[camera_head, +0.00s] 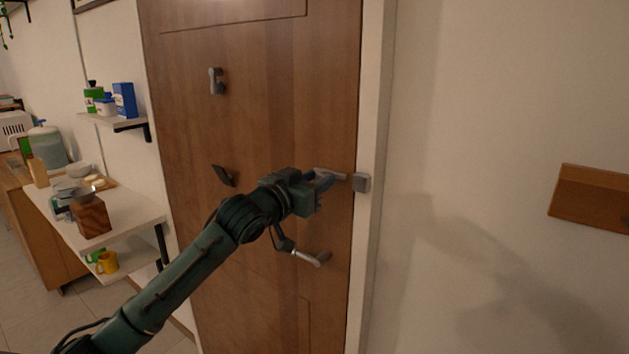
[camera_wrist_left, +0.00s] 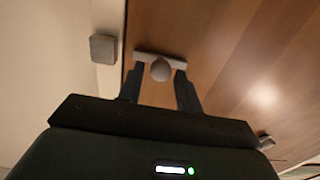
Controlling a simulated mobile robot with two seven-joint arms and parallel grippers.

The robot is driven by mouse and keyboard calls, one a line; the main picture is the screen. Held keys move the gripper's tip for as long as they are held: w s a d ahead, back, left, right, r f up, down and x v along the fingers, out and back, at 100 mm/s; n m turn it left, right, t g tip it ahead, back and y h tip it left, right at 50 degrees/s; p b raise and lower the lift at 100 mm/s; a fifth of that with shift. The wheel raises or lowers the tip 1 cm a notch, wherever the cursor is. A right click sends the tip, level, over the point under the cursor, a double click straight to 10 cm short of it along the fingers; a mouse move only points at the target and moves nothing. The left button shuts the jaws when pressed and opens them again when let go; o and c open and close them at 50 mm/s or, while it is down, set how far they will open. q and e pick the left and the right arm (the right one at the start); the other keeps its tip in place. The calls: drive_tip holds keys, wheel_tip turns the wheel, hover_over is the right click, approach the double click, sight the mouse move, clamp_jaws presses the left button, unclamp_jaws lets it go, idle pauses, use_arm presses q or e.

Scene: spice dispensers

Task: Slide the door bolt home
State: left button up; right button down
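The wooden door (camera_head: 270,110) fills the middle of the head view. A grey bolt (camera_head: 333,175) is mounted near its right edge. In the wrist view the bolt shows as a short pale bar with a round knob (camera_wrist_left: 160,70). A grey block-shaped keeper (camera_head: 362,183) sits on the door frame, also seen in the wrist view (camera_wrist_left: 103,48); a gap shows between bolt and keeper. My left gripper (camera_head: 324,180) is at the bolt, its fingers apart on either side of the knob; I cannot tell whether they touch it. My right gripper is out of view.
A lever handle (camera_head: 312,258) projects from the door below my left gripper. Another fitting (camera_head: 216,82) is higher on the door, and a dark piece (camera_head: 223,176) is lower left. Shelves with kitchen things stand left (camera_head: 130,215). The wall right of the frame is mostly bare.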

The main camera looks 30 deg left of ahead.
sight(345, 178)
use_arm(q)
clamp_jaws()
drive_tip(key=d, duration=0.4)
drive_tip(key=shift+s+f, duration=0.1)
drive_tip(key=shift+s, duration=0.2)
drive_tip(key=shift+o, duration=1.2)
unclamp_jaws()
drive_tip(key=shift+d, duration=0.1)
